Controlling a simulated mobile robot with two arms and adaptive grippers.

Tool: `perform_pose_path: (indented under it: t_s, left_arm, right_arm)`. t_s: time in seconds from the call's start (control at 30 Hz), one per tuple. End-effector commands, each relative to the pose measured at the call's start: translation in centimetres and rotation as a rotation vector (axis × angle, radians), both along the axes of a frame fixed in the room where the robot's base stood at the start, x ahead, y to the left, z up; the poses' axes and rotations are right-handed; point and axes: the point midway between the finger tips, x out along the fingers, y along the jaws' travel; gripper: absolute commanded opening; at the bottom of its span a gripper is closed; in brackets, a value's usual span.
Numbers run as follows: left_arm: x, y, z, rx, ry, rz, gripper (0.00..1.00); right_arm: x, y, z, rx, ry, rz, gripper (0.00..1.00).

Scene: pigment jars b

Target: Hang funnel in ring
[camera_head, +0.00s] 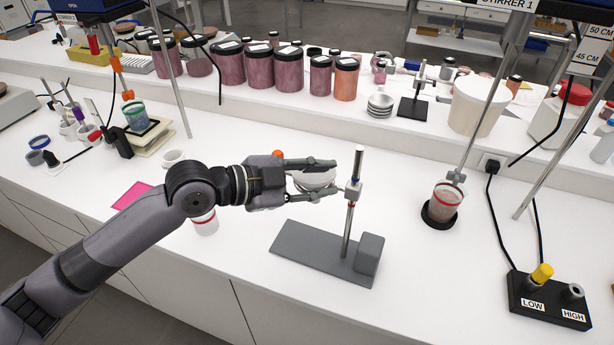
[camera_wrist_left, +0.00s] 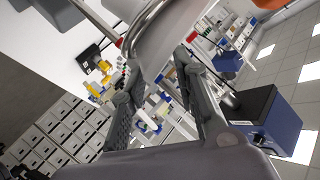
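A grey stand (camera_head: 312,252) with an upright rod stands mid-bench. A clamp (camera_head: 353,188) on the rod carries an arm reaching left to my left gripper (camera_head: 336,178). A pale, round funnel (camera_head: 314,180) is between that gripper's fingers, which appear shut on it. In the left wrist view, the grey funnel body (camera_wrist_left: 178,55) fills the gap between the fingertips (camera_wrist_left: 160,68). A shiny curved metal band, apparently the ring (camera_wrist_left: 140,32), passes close beside it. The fingers hide part of the funnel, and I cannot tell whether it sits in the ring. My right gripper is not in view.
A white cup with a red line (camera_head: 205,224) stands below my left wrist. A red-banded beaker (camera_head: 443,203) sits on a black base at right, near a switch box (camera_head: 548,300). Dark-lidded jars (camera_head: 260,68) line the back.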

Motion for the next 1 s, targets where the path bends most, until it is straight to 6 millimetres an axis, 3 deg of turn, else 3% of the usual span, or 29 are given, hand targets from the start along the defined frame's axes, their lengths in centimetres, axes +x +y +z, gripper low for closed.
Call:
perform_pose_path:
  t_s: [0.13,0.23,0.63,1.0]
  left_arm:
    - [0.0,0.0,1.8,-0.001,-0.002,0.0,0.28]
    - [-0.8,2.0,1.3,0.003,-0.004,0.004,0.28]
    - [-4.3,8.6,3.8,0.002,-0.001,0.003,0.28]
    - [-5.3,10.1,4.8,0.0,0.0,0.0,0.28]
  right_arm:
    - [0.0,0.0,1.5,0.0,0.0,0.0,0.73]
    - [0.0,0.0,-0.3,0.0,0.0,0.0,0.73]
    - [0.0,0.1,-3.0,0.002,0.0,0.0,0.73]
    - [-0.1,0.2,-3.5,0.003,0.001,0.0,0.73]
